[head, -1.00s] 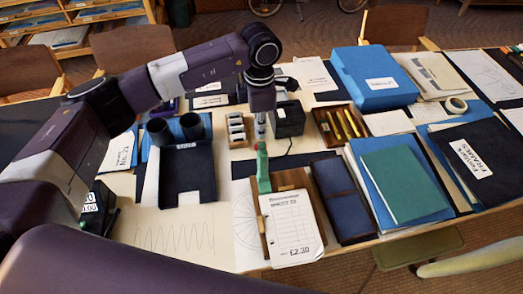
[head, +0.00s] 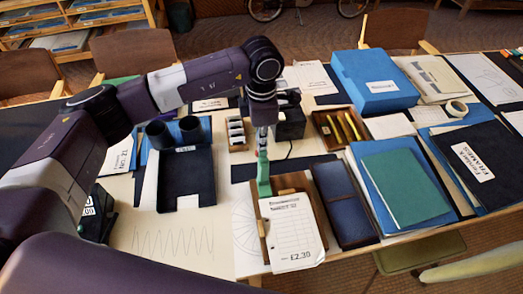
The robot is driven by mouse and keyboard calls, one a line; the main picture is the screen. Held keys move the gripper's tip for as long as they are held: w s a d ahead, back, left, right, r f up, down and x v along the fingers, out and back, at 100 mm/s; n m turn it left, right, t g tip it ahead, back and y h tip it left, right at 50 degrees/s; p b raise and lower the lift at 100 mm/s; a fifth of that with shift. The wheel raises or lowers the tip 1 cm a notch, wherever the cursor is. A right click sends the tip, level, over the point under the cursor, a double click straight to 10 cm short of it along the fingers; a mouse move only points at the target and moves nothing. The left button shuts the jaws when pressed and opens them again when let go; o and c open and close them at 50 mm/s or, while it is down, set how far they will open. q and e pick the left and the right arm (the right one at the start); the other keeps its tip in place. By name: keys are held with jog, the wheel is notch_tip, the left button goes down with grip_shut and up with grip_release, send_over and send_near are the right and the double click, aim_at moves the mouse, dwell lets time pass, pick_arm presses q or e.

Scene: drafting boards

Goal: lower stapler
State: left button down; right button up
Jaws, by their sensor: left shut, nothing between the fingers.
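The green stapler (head: 263,178) stands near the middle of the table, seen nearly end-on at the upper left of a wooden clipboard with a white price sheet. Its upper end rises toward my left gripper. My left gripper (head: 262,143) points straight down above it, shut and holding nothing. Its fingertips are at the stapler's upper end; whether they touch it I cannot tell. My right gripper is not in view.
The clipboard (head: 291,232) and a dark blue case (head: 343,203) lie close by on the right. A black box (head: 290,122) and a wooden pen tray (head: 325,128) stand behind. A dark letter tray (head: 187,178) is on the left.

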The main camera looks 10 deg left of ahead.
pick_arm(q)
jog(key=shift+s+d, duration=0.2)
jog(key=shift+s, duration=0.35)
jog(key=shift+s+d, duration=0.15)
jog(key=shift+s, duration=0.35)
jog(key=shift+r+p, duration=1.1)
jog(key=shift+r, duration=1.9)
jog(key=shift+f, duration=0.1)
